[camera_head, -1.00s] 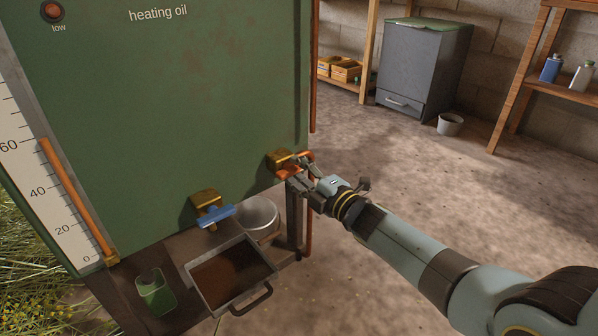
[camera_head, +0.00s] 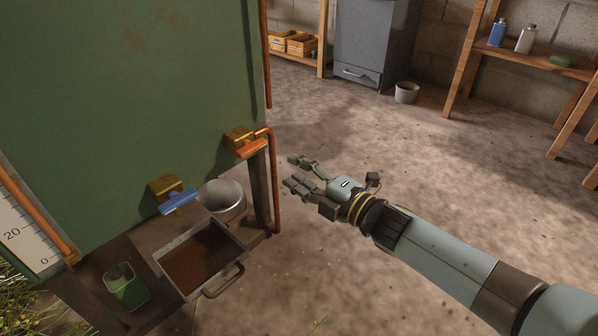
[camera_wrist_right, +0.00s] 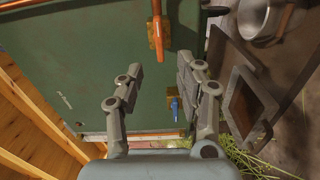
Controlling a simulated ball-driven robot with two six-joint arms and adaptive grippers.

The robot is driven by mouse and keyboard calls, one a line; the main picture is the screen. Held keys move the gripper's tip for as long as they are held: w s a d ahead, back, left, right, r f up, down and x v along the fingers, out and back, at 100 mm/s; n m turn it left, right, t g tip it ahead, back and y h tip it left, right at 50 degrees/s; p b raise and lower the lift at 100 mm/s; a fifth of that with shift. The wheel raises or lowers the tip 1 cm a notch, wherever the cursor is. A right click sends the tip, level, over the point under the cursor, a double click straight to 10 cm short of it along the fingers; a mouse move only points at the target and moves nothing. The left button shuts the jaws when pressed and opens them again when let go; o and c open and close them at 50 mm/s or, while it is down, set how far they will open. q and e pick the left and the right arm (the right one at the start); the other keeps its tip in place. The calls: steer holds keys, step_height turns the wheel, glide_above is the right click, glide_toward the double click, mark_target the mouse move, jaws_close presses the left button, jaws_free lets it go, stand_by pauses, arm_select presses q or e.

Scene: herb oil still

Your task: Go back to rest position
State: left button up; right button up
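My right gripper (camera_head: 301,177) reaches in from the lower right in the head view. It is open and empty, in free air to the right of the green tank (camera_head: 110,90). In the right wrist view its two fingers (camera_wrist_right: 160,88) stand apart with nothing between them held. The orange-handled valve (camera_head: 252,146) on the tank's edge is left of the gripper and apart from it. The blue-handled valve (camera_head: 178,201) sits lower left, and shows beyond the fingers in the right wrist view (camera_wrist_right: 175,109). My left gripper does not show.
Below the valves a shelf holds a metal pot (camera_head: 222,203), a handled tray of dark liquid (camera_head: 238,252) and a green cup (camera_head: 126,288). A copper pipe (camera_head: 275,195) runs down the shelf's right side. Open floor (camera_head: 350,110) lies right. A wooden shelf (camera_head: 545,62) stands behind.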

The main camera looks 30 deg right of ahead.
stand_by(0.4)
